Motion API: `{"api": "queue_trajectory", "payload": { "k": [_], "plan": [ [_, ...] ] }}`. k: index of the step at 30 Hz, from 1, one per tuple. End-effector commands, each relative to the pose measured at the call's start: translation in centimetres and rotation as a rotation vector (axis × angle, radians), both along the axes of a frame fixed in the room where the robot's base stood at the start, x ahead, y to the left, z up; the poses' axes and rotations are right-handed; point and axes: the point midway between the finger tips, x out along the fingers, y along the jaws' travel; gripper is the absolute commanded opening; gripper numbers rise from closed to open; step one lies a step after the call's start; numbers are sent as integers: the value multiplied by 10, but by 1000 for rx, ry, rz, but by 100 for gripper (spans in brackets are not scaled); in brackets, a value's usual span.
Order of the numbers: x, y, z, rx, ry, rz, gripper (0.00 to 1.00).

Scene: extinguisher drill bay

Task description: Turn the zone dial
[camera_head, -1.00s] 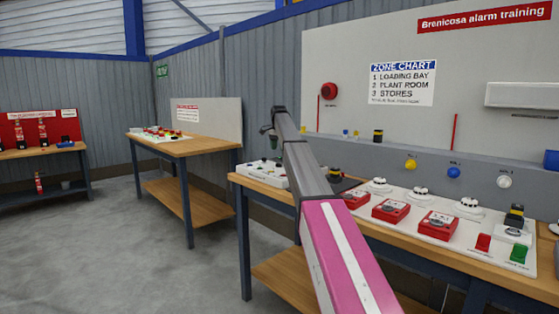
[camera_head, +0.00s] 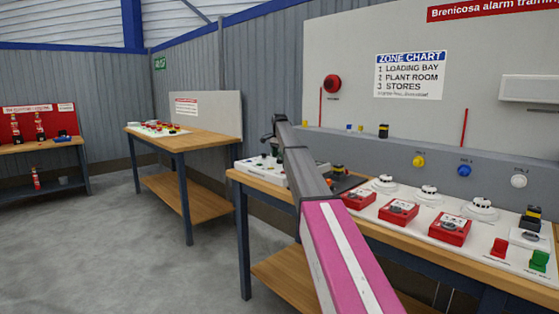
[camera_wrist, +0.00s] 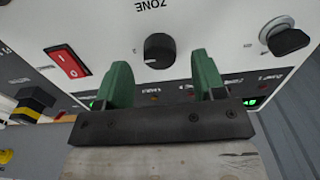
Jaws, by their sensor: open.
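The zone dial (camera_wrist: 159,48) is a round black knob on a white panel (camera_wrist: 110,25), under the upside-down word ZONE in the wrist view. My gripper (camera_wrist: 161,60) has two green fingers spread apart, with the dial showing between and just beyond their tips. Nothing is held, and I cannot tell whether either finger touches the dial. In the head view, my gripper end (camera_head: 268,130) is small and dark above the white panel unit (camera_head: 250,166) on the bench; the dial cannot be made out there.
A red rocker switch (camera_wrist: 68,61) lies left of the dial and a grey-black key-like knob (camera_wrist: 287,40) right of it. Lit green indicators sit low on the panel. Red call points (camera_head: 398,211) and white detectors (camera_head: 428,194) line the bench. Floor (camera_head: 130,250) at left is clear.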

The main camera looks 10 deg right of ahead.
Motion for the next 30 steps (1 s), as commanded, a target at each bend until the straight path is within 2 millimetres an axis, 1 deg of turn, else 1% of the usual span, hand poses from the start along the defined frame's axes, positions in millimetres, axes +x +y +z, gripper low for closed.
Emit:
{"api": "queue_trajectory", "payload": {
  "k": [1,3,6,14,15,17,18,19,25,30],
  "plan": [
    [-1,0,-8,0,1,0,63],
    [-1,0,-15,-1,1,0,63],
    [0,0,-21,0,0,0,63],
    [0,0,-23,1,-1,0,63],
    [0,0,-23,0,0,0,50],
    [0,0,-23,0,0,0,31],
    [0,0,-23,0,0,0,18],
    [0,0,-23,0,0,0,14],
    [0,0,-23,0,0,5,14],
    [0,0,-22,0,0,43,14]
  ]
}}
